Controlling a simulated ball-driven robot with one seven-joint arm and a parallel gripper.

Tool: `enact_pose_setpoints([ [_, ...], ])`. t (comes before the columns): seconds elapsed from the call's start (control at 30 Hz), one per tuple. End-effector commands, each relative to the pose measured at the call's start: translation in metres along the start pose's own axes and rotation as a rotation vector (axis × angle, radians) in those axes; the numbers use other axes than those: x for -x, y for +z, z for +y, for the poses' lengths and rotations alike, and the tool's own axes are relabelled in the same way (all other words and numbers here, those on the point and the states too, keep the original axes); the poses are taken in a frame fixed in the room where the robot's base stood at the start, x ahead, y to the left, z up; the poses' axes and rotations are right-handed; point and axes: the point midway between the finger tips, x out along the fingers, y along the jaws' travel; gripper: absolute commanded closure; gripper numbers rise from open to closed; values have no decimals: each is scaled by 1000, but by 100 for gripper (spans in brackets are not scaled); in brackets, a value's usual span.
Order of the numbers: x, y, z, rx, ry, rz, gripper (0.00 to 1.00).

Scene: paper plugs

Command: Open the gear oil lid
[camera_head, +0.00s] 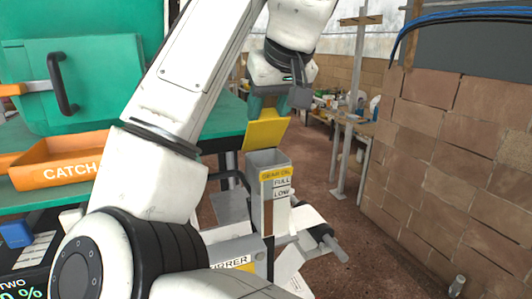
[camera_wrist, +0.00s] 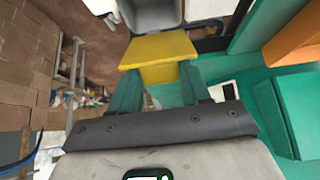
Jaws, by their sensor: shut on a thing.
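The yellow gear oil lid (camera_head: 265,134) is raised and tilted above the grey gear oil box (camera_head: 283,214), which bears the labels GEAR OIL, FULL and LOW. The box's open top shows below the lid. My gripper (camera_head: 268,104) is shut on the lid from above, with its green fingers at the lid's upper edge. In the wrist view the lid (camera_wrist: 160,49) lies across the fingertips, and the grey hollow of the box (camera_wrist: 155,14) shows just beyond it. The lid's hinge is not clearly visible.
A green table (camera_head: 222,122) with an orange CATCH tray (camera_head: 60,178) and a green cabinet (camera_head: 100,80) stands at left. A brick wall (camera_head: 450,150) is at right. A cluttered bench (camera_head: 345,118) stands behind. Reddish floor is free between the box and the wall.

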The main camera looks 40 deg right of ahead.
Motion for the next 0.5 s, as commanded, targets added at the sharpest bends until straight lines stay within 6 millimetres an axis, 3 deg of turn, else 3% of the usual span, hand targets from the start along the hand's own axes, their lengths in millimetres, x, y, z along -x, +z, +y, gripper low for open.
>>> enact_pose_setpoints([
  [0.5,-4,-13,0,2,-3,-126,75],
])
